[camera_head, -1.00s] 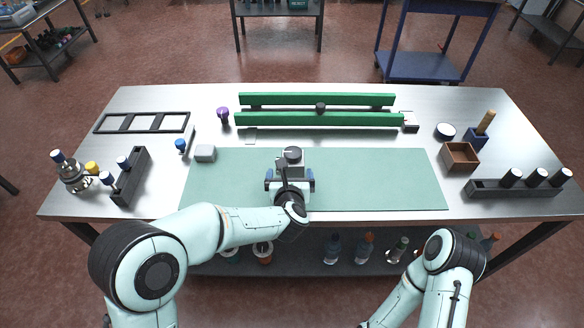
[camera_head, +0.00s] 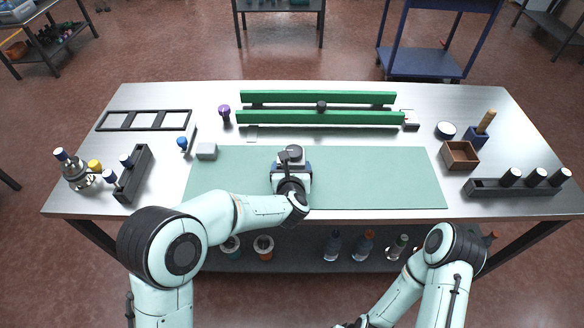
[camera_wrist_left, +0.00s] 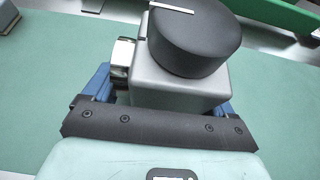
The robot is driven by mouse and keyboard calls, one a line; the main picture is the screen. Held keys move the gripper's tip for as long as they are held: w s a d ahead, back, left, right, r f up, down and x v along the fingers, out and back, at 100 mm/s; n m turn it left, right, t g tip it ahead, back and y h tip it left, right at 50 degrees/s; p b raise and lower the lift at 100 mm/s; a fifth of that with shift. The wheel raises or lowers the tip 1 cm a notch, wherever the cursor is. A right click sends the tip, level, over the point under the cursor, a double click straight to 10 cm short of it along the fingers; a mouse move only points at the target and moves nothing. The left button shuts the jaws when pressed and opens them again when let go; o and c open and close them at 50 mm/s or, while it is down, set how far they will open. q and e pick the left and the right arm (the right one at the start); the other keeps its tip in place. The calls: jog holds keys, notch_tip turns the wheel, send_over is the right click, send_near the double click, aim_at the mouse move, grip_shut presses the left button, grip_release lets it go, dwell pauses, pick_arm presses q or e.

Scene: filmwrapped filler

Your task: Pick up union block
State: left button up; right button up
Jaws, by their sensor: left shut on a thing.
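The union block is a light grey block with a round black knob on top and a small metal fitting on its left side. In the left wrist view the block (camera_wrist_left: 180,88) fills the middle, between the blue fingers of my left gripper (camera_wrist_left: 165,100). In the head view the block's black knob (camera_head: 293,152) shows just beyond my left gripper (camera_head: 291,168), over the green mat (camera_head: 380,180). My left gripper is shut on the block. Whether the block touches the mat is hidden.
A small grey block (camera_head: 206,151) sits at the mat's upper left. Green rails (camera_head: 320,118) run across the back. A brown box (camera_head: 460,154) and a dark rack (camera_head: 518,187) stand at right; another rack (camera_head: 131,174) stands at left. The mat's right half is clear.

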aim_at(292, 151)
pick_arm(q)
notch_tip(292, 151, up, 20)
jog(key=p, duration=0.3)
jog(key=shift+r+p, duration=0.15)
jog(key=shift+p, duration=0.15)
pick_arm(e)
jog(key=w+r, duration=0.2)
jog(key=r, duration=0.1)
jog(key=w+r, duration=0.1)
jog(key=shift+r, duration=0.3)
